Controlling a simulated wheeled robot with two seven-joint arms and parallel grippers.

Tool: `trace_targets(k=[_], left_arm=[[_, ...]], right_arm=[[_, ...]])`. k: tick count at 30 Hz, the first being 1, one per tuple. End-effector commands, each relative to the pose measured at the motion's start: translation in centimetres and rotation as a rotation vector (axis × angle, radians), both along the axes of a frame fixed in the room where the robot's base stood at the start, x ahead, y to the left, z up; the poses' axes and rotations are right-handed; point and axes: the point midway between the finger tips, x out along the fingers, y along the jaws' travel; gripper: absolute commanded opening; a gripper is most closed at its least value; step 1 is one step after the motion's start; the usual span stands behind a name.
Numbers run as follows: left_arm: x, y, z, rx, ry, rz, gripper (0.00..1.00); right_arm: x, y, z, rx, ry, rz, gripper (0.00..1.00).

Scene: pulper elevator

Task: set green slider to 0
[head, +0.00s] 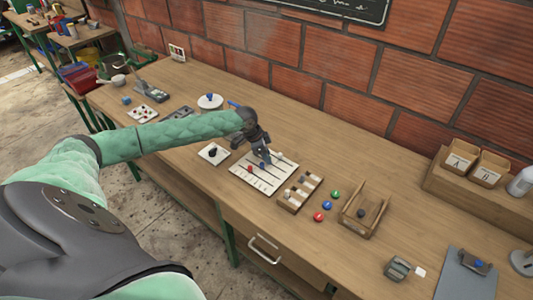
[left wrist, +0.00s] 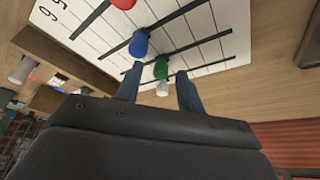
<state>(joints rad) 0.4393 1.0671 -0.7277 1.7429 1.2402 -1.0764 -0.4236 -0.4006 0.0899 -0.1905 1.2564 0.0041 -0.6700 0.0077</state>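The white slider board (head: 240,178) lies on the wooden workbench, with several dark slots running along it. In the left wrist view it shows red (left wrist: 123,3), blue (left wrist: 138,44), green (left wrist: 161,70) and white (left wrist: 162,88) knobs. The digits 5 and 6 show at that view's left edge. My left gripper (head: 264,157) is over the far part of the board. In the left wrist view its fingers (left wrist: 159,90) are apart, with the green and white knobs between them and visible gaps either side. The green knob is hidden in the head view. My right gripper is out of view.
Right of the board are a wooden block with pegs (head: 300,192), coloured buttons (head: 318,217) and a wooden tray (head: 348,219). Left of it is a small white plate with a black knob (head: 213,153). A brick wall (head: 310,70) runs behind the bench.

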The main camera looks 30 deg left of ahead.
Motion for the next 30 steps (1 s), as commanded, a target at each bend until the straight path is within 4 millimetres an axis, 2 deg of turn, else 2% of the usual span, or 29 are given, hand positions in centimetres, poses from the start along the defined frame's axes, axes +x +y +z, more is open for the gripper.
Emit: trace_targets(k=[7, 8, 13, 20, 30], left_arm=[[0.0, 0.0, -0.1, 0.0, 0.0, 0.0, 0.38], [0.0, 0.0, -0.1, 0.0, 0.0, 0.0, 0.34], [0.0, 0.0, -0.1, 0.0, 0.0, 0.0, 0.01], [0.1, 0.2, -0.1, 0.0, 0.0, 0.001, 0.0], [0.6, 6.6, -0.2, 0.001, 0.0, 0.003, 0.0]], right_arm=[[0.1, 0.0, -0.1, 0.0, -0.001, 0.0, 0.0], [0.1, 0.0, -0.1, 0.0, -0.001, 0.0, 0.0], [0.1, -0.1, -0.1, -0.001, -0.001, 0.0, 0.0], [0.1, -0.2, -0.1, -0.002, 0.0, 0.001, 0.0], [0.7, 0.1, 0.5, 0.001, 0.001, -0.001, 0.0]])
